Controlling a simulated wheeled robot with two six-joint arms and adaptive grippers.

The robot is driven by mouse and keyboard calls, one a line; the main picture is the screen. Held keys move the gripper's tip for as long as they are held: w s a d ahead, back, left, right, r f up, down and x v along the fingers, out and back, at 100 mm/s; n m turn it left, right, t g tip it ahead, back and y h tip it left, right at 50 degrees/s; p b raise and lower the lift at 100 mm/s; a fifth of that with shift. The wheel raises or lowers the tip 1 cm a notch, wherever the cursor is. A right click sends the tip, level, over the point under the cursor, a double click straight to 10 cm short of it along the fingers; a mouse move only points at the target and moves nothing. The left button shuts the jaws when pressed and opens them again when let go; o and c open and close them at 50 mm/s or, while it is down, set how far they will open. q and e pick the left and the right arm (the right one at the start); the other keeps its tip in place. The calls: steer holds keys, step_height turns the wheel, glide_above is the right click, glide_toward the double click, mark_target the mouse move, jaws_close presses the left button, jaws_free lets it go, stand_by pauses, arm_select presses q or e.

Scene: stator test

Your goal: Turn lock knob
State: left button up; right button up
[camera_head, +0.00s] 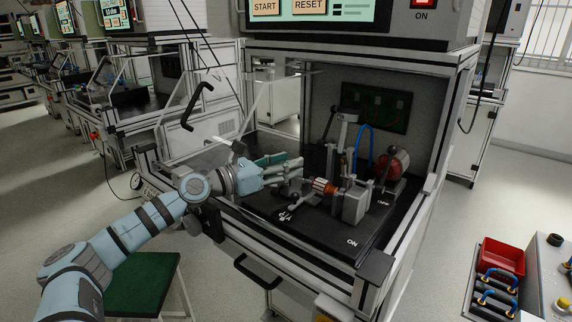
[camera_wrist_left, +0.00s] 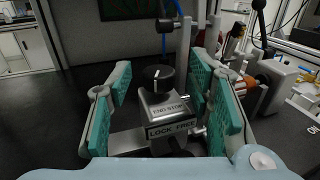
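The lock knob (camera_wrist_left: 158,78) is black and round, with a pale mark on its top. It sits on a grey metal block (camera_wrist_left: 165,108) marked END STOP, above a plate (camera_wrist_left: 171,129) reading LOCK FREE. My left gripper (camera_wrist_left: 160,76) is open, its teal-padded fingers on either side of the knob with visible gaps. In the head view my left gripper (camera_head: 293,166) reaches into the test station from the left; the knob cannot be made out there. A stator with copper-orange windings (camera_head: 322,186) sits in the fixture right of the gripper. My right gripper is not in view.
The station's black base (camera_head: 335,238) is framed by metal profiles. A blue hose (camera_head: 361,145), a grey block (camera_head: 355,207) and a red round part (camera_head: 391,165) stand right of the stator. A red bin (camera_head: 501,257) lies outside at right.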

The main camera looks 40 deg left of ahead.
arm_select(q)
steer(key=shift+r, duration=0.15)
step_height(320, 180, up, 10)
stand_by(0.3)
